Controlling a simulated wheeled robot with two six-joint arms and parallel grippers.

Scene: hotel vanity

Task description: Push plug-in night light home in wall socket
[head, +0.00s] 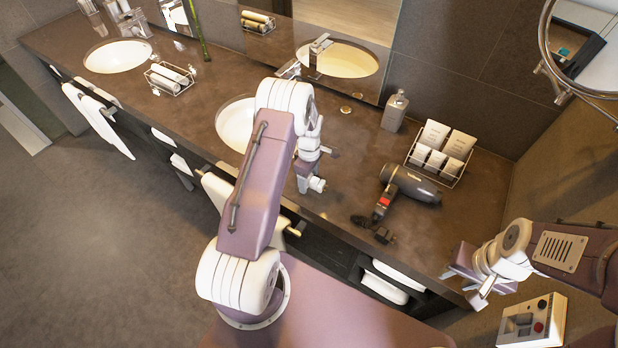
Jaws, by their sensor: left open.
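I cannot make out the night light. My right gripper (463,286) is at the counter's front right edge, left of and above the fixture in the picture. Its fingertips look spread, with nothing seen between them. My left gripper (324,170) is open and empty above the counter, right of the nearer sink.
A dark hair dryer (410,184) lies on the counter (345,190) between my grippers, its black plug (384,236) near the front edge. Behind it are a wire rack (453,179) of white packets and a grey dispenser (395,111). A round mirror (590,50) projects at the upper right.

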